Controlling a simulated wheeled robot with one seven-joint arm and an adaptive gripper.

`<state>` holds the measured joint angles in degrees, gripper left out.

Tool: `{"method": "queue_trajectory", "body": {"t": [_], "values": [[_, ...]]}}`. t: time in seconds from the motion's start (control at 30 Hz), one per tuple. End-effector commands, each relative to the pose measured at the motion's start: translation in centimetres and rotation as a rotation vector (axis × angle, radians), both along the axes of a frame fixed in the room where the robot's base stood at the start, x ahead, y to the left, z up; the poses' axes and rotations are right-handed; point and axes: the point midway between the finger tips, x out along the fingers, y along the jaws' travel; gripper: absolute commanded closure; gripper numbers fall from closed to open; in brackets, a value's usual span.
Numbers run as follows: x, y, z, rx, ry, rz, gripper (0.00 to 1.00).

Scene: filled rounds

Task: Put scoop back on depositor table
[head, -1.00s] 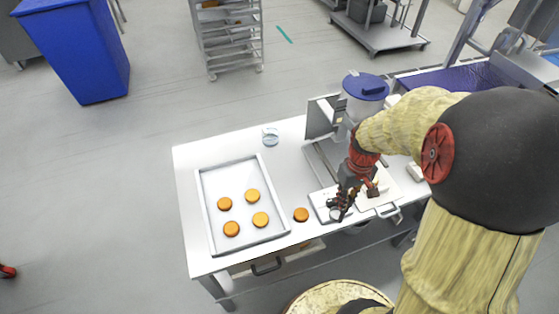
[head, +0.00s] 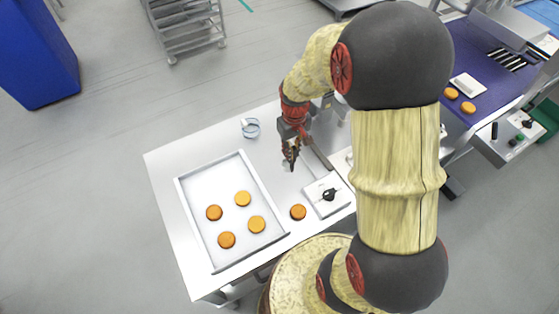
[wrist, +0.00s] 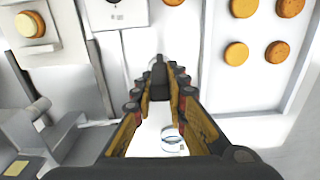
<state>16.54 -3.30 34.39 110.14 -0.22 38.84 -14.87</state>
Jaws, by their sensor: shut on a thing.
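My gripper (head: 290,164) is over the table's middle, between the tray and my arm. In the wrist view its fingers (wrist: 159,80) close together at the tips around a narrow dark piece, which I take to be the scoop (wrist: 158,72). The scoop is mostly hidden by the fingers, and its shape cannot be made out. The white depositor table (head: 165,165) lies under the gripper. The depositor is largely hidden behind my arm in the head view.
A metal tray (head: 187,198) with several orange rounds lies left. A clear container (head: 250,127) stands at the back. Bare tabletop lies between container and tray. A purple conveyor (head: 480,60) is right.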

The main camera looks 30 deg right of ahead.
Motion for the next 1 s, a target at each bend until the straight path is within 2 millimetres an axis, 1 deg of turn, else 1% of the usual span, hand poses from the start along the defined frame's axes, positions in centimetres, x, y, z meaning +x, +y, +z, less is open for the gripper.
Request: {"method": "queue_trajectory", "body": {"t": [0.03,0.1,0.2,0.3,0.53,0.73,0.8,1.0], "values": [[0.7,0.4,-1.3,0.001,0.004,0.003,1.00],[1.6,0.9,-2.5,0.001,0.003,0.003,1.00],[2.6,1.4,-3.8,0.001,0.003,0.001,1.00],[3.3,1.7,-4.6,0.000,0.000,0.001,1.00],[4.2,2.1,-5.7,0.000,0.001,0.000,1.00],[4.2,2.2,-8.6,0.000,0.002,-0.001,1.00],[4.3,2.1,-9.0,0.000,0.000,-0.001,1.00],[4.3,2.1,-8.9,0.000,-0.001,-0.001,1.00]]}}
